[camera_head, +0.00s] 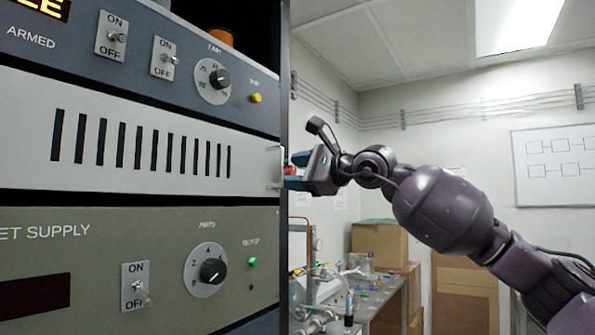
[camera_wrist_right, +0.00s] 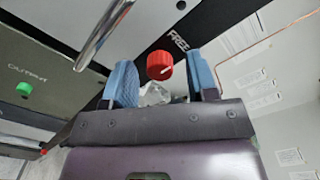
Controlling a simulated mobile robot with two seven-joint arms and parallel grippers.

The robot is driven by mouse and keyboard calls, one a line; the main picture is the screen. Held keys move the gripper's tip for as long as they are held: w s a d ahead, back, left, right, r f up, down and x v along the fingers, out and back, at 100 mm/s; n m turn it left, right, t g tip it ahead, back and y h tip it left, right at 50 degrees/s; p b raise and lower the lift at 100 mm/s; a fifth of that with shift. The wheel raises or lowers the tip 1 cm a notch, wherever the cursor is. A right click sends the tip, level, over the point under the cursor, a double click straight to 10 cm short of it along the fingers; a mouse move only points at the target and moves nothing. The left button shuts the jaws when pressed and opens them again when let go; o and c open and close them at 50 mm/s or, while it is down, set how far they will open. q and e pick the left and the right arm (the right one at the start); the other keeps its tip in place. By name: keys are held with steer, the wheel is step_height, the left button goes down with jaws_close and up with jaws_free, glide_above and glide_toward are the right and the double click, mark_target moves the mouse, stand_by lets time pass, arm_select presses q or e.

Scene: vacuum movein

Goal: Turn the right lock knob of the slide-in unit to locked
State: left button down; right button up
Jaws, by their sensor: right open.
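In the right wrist view a round red lock knob (camera_wrist_right: 160,65) with a white mark on its face sits beside the printed word FREE (camera_wrist_right: 179,41). My right gripper (camera_wrist_right: 158,75) is open, with one blue finger on each side of the knob and a gap to it on both sides. I cannot tell how deep the fingers reach over it. In the head view my right gripper (camera_head: 296,171) is at the right end of the light slotted slide-in unit (camera_head: 245,140), by its metal handle (camera_head: 275,166). The knob is not clearly visible there. My left gripper is out of view.
The slide-in unit's metal handle (camera_wrist_right: 104,30) stands out close to my gripper in the wrist view. A dark panel with switches and a dial (camera_head: 212,82) is above, and a grey supply panel (camera_head: 80,270) is below. A cluttered bench (camera_head: 385,300) and boxes (camera_head: 380,240) stand behind.

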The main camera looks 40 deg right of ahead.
steer(key=shift+c, duration=0.2)
steer(key=c, duration=0.9)
